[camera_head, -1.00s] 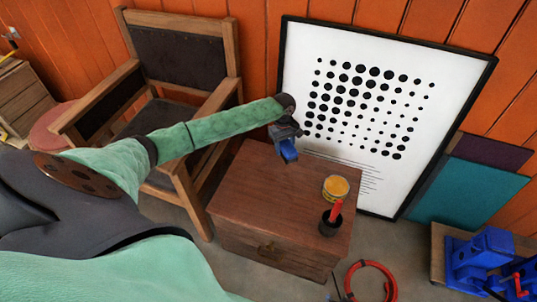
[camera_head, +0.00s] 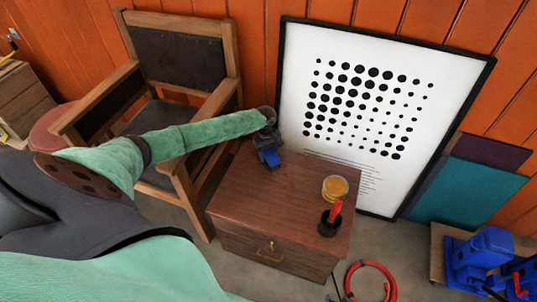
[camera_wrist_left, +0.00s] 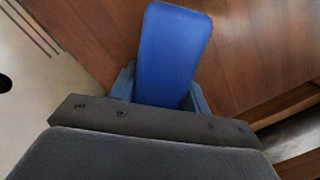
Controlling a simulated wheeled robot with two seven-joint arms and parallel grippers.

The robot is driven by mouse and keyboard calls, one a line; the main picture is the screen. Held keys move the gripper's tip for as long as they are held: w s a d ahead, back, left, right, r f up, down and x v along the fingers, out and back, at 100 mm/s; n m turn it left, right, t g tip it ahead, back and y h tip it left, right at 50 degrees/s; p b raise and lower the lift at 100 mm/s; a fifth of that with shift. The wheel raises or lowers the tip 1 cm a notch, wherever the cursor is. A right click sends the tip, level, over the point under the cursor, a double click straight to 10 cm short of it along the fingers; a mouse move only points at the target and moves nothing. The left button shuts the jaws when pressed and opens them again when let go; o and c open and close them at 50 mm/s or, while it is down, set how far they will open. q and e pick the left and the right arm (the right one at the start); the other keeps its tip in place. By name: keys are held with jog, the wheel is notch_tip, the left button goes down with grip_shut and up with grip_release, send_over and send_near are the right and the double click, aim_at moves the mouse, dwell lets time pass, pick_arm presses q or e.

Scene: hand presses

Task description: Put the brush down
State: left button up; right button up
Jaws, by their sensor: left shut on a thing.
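My left gripper (camera_head: 268,150) is over the back left part of the brown wooden cabinet top (camera_head: 250,198). It is shut on a blue block-like thing, which seems to be the brush (camera_head: 272,159). In the left wrist view the brush (camera_wrist_left: 172,50) is a smooth, rounded blue piece between the fingers (camera_wrist_left: 160,95). It points away from the wrist, and no bristles show. The wooden top lies beyond it. I cannot tell whether the brush touches the top. My right gripper is not in view.
A yellow tin (camera_head: 335,188) and a black cup (camera_head: 329,224) with a red-handled thing stand at the cabinet's right side. A dotted framed poster (camera_head: 436,110) leans behind, and a wooden chair (camera_head: 183,75) stands left. The middle of the top is clear.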

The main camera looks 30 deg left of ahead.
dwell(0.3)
pick_arm(q)
jog(key=o, duration=1)
jog(key=shift+f, duration=0.1)
jog(key=shift+o, duration=0.2)
jog(key=r, duration=0.4)
jog(key=a+r, duration=0.1)
jog(key=r, duration=0.3)
jog(key=w+r, duration=0.1)
jog(key=r, duration=0.3)
jog(key=shift+a+r, duration=0.1)
jog(key=shift+a, duration=0.1)
